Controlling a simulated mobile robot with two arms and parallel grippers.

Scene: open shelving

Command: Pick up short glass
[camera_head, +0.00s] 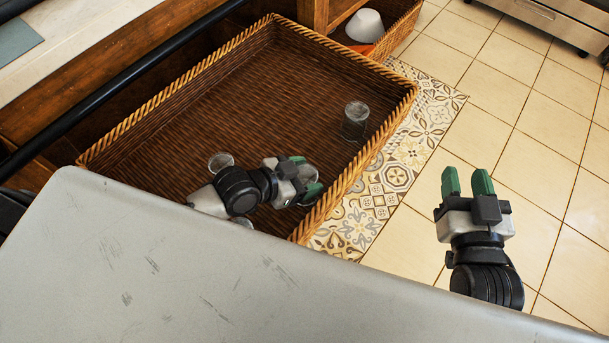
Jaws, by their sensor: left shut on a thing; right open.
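My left gripper (308,178) reaches down into the brown wicker basket (200,110) near its front right rim. It is shut on a short clear glass (307,174), seen between its green fingertips and partly hidden by them. Another clear glass (355,115) stands in the basket farther back on the right. A further glass (221,161) is left of my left arm, and part of one more (243,222) shows below the arm. My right gripper (466,182) is open and empty over the floor, right of the basket.
A second wicker basket (398,30) at the back holds a white bowl (365,25). A dark rail (130,80) runs along the left. A patterned mat (392,170) and pale floor tiles (540,140) lie right of the basket. The basket's back left is bare.

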